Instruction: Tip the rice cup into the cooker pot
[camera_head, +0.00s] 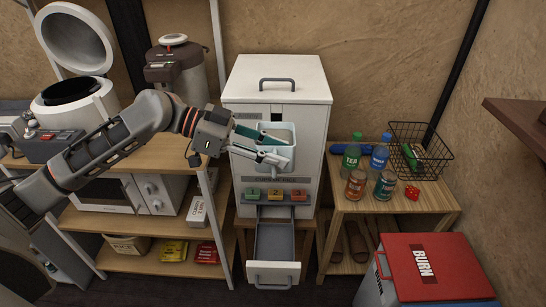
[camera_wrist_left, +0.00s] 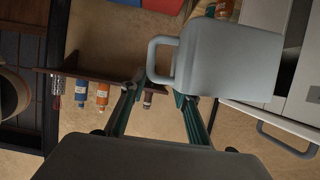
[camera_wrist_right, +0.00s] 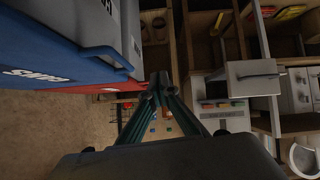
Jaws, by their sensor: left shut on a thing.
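The pale blue-grey cup (camera_head: 284,160) is in front of the white dispenser, held off the shelf. My left gripper (camera_head: 262,146) is shut on it; in the left wrist view (camera_wrist_left: 162,92) the fingers are at the handle of the cup (camera_wrist_left: 235,70). I cannot tell whether rice is in the cup. The cooker (camera_head: 68,118) stands at the left with its lid raised; the dark pot (camera_head: 70,90) shows in its open top, well left of the cup. My right gripper (camera_wrist_right: 160,88) looks shut and empty in the right wrist view; it is outside the head view.
The white dispenser (camera_head: 278,78) has coloured buttons and a pulled-out drawer (camera_head: 274,272) below. A lidded grey urn (camera_head: 178,70) stands between cooker and dispenser. Bottles, cans and a wire basket (camera_head: 420,148) fill the right table. A red-lidded bin (camera_head: 432,268) is at front right.

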